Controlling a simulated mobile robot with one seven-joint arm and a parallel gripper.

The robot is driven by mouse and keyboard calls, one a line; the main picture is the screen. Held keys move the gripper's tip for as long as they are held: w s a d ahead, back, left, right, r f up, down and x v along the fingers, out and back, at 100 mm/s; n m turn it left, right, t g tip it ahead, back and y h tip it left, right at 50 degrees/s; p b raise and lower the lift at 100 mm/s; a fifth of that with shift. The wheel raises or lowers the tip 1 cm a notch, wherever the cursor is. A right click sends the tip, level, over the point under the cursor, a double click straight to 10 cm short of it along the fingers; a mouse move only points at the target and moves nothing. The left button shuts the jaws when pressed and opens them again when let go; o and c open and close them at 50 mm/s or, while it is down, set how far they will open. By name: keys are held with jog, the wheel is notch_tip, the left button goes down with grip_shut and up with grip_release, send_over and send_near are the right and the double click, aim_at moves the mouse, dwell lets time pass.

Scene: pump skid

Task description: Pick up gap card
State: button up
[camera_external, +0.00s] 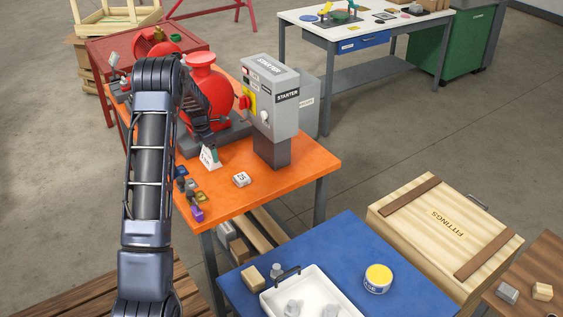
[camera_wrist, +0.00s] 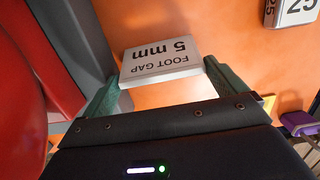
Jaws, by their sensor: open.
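The gap card, a small white block printed "FOOT GAP 5 mm", stands on the orange bench top. It shows upside down in the wrist view (camera_wrist: 160,62) and beside the pump in the external view (camera_external: 210,158). My gripper (camera_wrist: 163,74) is open, with one green finger near each short end of the card. The card lies between or just beyond the fingertips; I cannot tell whether either finger touches it.
The red pump (camera_external: 207,88) and its grey base are close on the left of my gripper. The grey starter box (camera_external: 270,95) stands to the right. A white block marked 25 (camera_external: 241,179) and several small coloured tags (camera_external: 190,192) lie nearby on the orange bench (camera_external: 290,178).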

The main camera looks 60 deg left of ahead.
aim_at(209, 150)
jog(key=f, duration=0.3)
jog(key=shift+w+f, duration=0.15)
jog(key=shift+w, duration=0.1)
jog(key=c, duration=0.6)
